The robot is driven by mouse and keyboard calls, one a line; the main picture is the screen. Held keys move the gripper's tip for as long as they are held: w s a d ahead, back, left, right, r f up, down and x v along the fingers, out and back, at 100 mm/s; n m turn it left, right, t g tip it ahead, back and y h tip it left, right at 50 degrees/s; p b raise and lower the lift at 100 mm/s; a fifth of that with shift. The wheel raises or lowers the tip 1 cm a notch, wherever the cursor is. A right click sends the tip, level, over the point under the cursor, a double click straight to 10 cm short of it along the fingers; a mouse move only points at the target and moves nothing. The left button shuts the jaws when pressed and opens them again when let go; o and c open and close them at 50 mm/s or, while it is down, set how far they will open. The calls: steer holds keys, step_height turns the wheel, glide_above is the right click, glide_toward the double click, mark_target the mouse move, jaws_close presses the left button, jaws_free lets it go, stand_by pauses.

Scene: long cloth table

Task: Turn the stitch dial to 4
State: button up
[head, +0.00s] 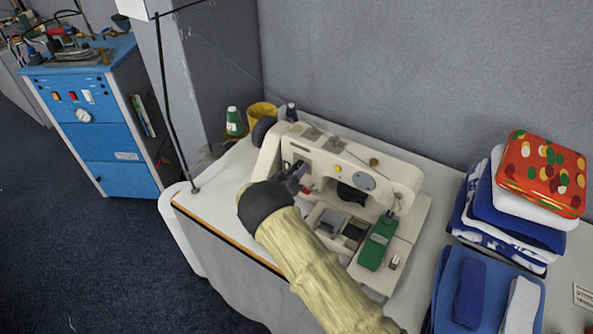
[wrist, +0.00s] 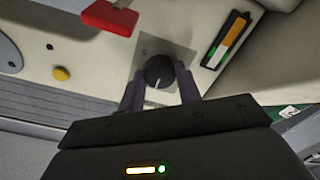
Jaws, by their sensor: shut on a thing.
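The stitch dial (wrist: 159,68) is a round black knob with a white pointer line, on a grey plate on the cream sewing machine (head: 393,172). In the wrist view the line points down toward my gripper's body, slightly left. No numbers can be read around it. My gripper (wrist: 160,76) has one dark finger on each side of the dial and is shut on it. In the head view my gripper (head: 293,178) reaches the left part of the machine's front, and the dial is hidden there.
A red lever (wrist: 109,17), a yellow button (wrist: 61,73) and an orange, white and green strip (wrist: 227,41) lie near the dial. Folded cloths (head: 493,235) and a red patterned tin (head: 541,172) are right.

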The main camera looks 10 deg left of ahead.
steer(key=shift+f+m+b, duration=0.1)
steer(key=shift+m+b, duration=0.3)
steer(key=shift+b, duration=0.2)
steer(key=m+b, duration=1.1)
steer(key=b, duration=0.3)
steer(key=o, duration=1)
steer(key=shift+s, duration=0.1)
